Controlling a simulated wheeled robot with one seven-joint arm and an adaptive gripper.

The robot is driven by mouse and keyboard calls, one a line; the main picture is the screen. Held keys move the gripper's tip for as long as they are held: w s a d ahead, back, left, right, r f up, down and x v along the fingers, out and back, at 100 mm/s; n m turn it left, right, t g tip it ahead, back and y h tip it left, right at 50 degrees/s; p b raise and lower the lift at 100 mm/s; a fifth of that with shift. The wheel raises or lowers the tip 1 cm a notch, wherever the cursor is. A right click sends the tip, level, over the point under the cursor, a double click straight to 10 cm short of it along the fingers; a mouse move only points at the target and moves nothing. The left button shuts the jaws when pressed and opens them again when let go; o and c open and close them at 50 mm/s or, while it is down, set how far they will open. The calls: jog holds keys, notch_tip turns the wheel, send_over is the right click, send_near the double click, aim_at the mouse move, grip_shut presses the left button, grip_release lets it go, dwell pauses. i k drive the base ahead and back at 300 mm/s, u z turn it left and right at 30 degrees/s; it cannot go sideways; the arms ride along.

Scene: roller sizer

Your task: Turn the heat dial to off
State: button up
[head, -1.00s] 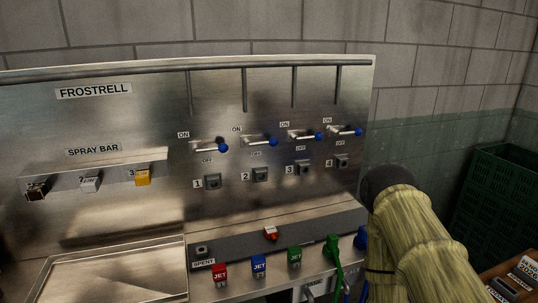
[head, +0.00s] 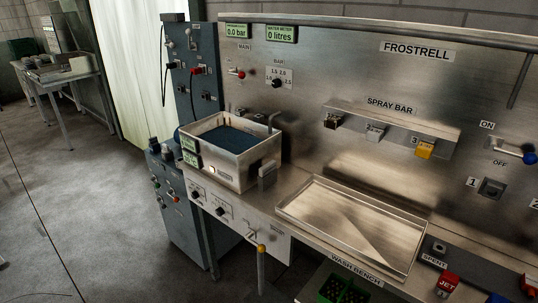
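Two black dials, the left dial (head: 197,194) and the right dial (head: 220,211), sit on the pale front panel under a steel tank (head: 255,165). Their labels are too small to read, so I cannot tell which is the heat dial or where either one points. A small lit switch (head: 213,170) shows on the tank's front. Another black dial (head: 277,83), marked BAR, is on the upright steel panel. My gripper is not in the head view now.
A steel tray (head: 350,225) lies right of the tank on the wash bench. A blue-grey cabinet (head: 170,205) stands at the left. Open floor (head: 70,200) lies further left.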

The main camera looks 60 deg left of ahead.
aim_at(194, 194)
jog(key=u, duration=3.05)
jog(key=i, duration=0.35)
jog(key=u, duration=0.4)
